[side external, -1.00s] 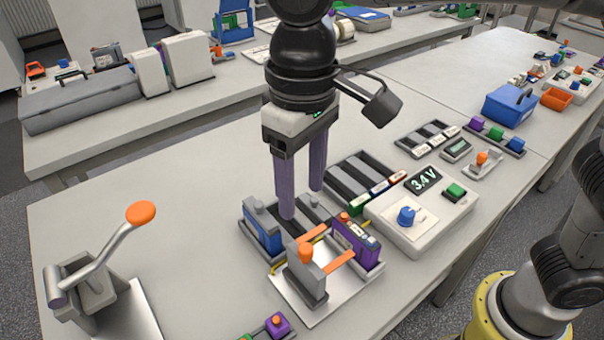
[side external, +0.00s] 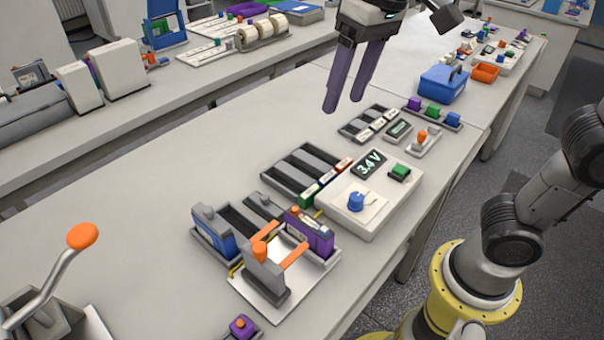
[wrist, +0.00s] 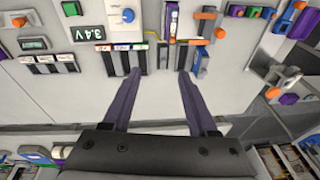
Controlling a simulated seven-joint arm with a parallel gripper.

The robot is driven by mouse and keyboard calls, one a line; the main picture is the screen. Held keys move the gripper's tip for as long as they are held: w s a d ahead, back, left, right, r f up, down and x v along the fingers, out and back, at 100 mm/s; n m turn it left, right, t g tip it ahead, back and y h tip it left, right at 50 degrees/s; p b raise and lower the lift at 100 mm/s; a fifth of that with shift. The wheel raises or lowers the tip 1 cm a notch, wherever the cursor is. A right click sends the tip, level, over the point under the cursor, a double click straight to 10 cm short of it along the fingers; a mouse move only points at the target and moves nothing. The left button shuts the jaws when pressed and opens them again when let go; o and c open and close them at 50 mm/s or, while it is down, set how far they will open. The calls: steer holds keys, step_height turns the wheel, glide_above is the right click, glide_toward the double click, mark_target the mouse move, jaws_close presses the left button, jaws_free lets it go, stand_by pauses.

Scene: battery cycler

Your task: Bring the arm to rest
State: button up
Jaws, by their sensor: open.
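My gripper (side external: 345,102) hangs above the bench, its two purple fingers apart and nothing between them. In the wrist view the open fingers (wrist: 158,72) reach over the bench, with bare bench top between them. The battery cycler (side external: 368,195), a pale box with a 3.4 V display and a blue knob, stands on the bench below and in front of the gripper. A clamp fixture (side external: 266,277) with orange parts stands beside a purple battery (side external: 310,232) and a blue battery (side external: 214,232) in a tray.
A dark slotted rack (side external: 300,172) lies behind the cycler. A lever press (side external: 45,312) with an orange knob stands at the lower left. A blue toolbox (side external: 443,82) and an orange bin (side external: 485,73) stand at the far right.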

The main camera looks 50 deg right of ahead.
steer(key=s+d+f+n+t, duration=0.1)
steer(key=s+d+f+t, duration=0.2)
steer(key=s+d+f, duration=0.7)
steer(key=shift+s+d+f+h, duration=0.25)
steer(key=shift+f+h, duration=0.15)
steer(key=shift+f, duration=0.4)
